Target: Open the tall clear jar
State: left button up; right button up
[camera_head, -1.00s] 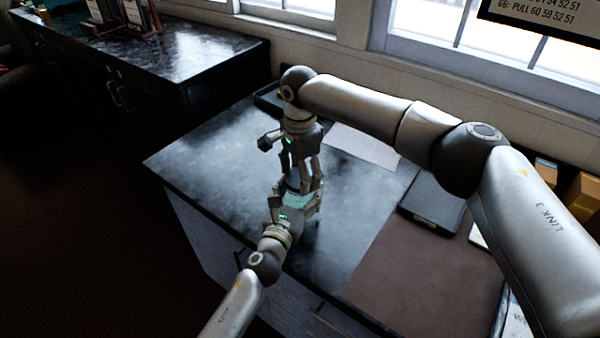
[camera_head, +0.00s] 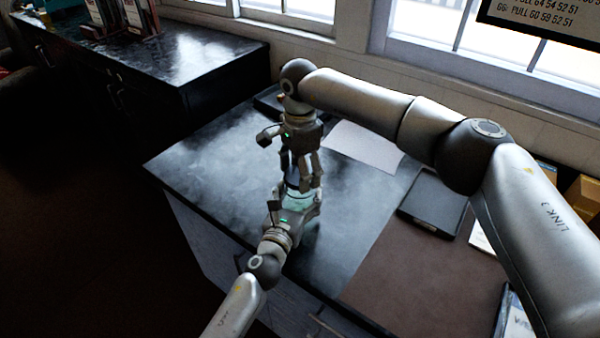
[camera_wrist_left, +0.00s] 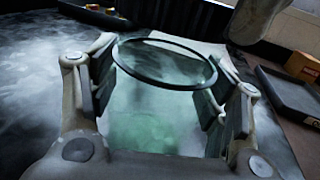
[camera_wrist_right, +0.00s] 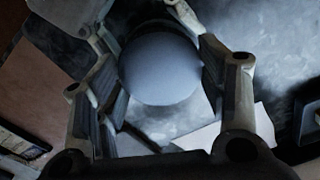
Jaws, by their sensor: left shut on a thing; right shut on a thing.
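The tall clear jar (camera_wrist_left: 150,125) is greenish glass with a dark ring round its top (camera_wrist_left: 165,62). It fills the middle of the left wrist view, between the fingers of my left gripper (camera_wrist_left: 155,100), which is shut on its body. In the head view, my left gripper (camera_head: 297,212) is low over the counter and partly hides the jar. My right gripper (camera_head: 302,183) points down just above it. In the right wrist view, a pale round lid (camera_wrist_right: 160,65) sits between its fingers, and the gripper is shut on it. The head view does not clearly show the gap between lid and jar.
The dark counter (camera_head: 215,170) is clear to the left of the jar. A white sheet (camera_head: 362,146) lies behind it on the right. A black tray (camera_head: 433,203) and a brown mat (camera_head: 410,265) lie farther right. The window wall stands behind.

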jog(key=shift+r, duration=0.2)
jog(key=shift+r, duration=1.95)
pick_arm(q)
jog(key=o, duration=2.1)
jog(key=shift+c, duration=0.2)
